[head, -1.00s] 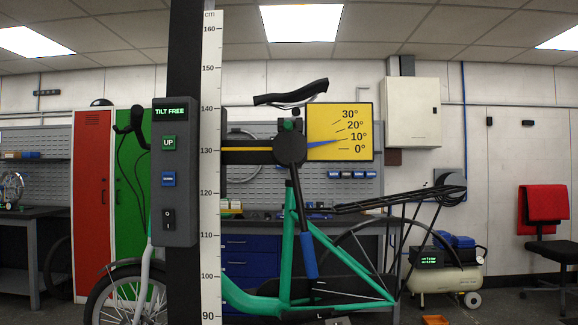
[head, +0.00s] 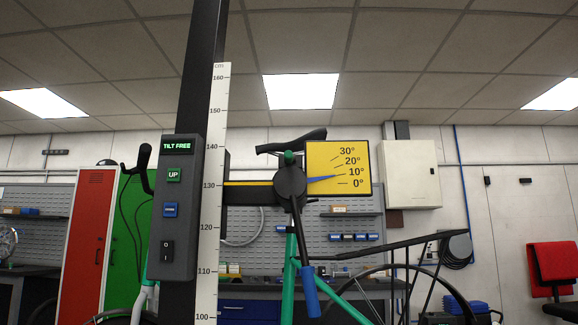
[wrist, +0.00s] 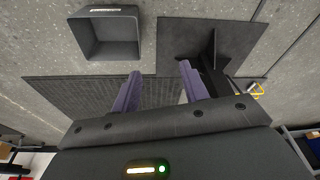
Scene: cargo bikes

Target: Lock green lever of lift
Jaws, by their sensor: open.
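The lift's dark post (head: 205,75) stands left of centre in the head view. Its arm (head: 250,194) reaches right to a round dark pivot (head: 290,183). A small green lever or knob (head: 290,157) sits at the pivot's top, below the bike's black saddle (head: 292,143). A blue-gripped handle (head: 310,291) hangs below the pivot. The control box (head: 174,205) reads "TILT FREE". The blue pointer on the yellow angle plate (head: 350,160) is near 10°. My gripper (wrist: 160,85) is open and empty in the wrist view, above the floor, away from the lever.
The wrist view shows a grey open bin (wrist: 108,35), a black base plate (wrist: 190,38) with an upright, and a dark ribbed mat (wrist: 60,95) on the floor. A workbench (head: 260,307), red locker (head: 90,245), white wall cabinet (head: 411,174) and red chair (head: 553,272) stand behind.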

